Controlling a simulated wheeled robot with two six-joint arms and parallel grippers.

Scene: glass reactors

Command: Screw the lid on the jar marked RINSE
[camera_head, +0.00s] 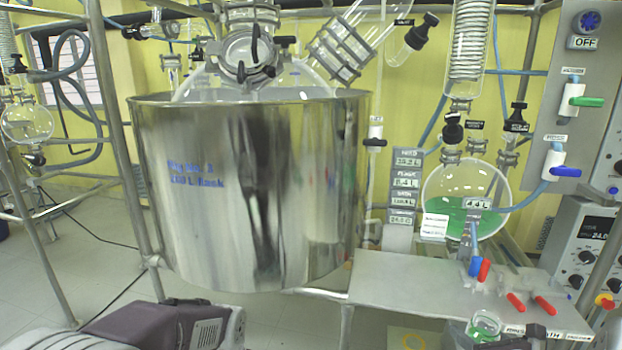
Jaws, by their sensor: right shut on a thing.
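A small clear glass jar (486,326) with something green in it shows at the bottom right, at the front edge of the metal shelf. I cannot read RINSE on it. I cannot pick out a lid. My left gripper is not in view.
The metal shelf (400,283) carries red and blue handles (484,269) and small labels. A round flask (440,196) with green liquid stands behind it. A large steel vessel (250,190) fills the left middle. A control panel (575,140) stands at right.

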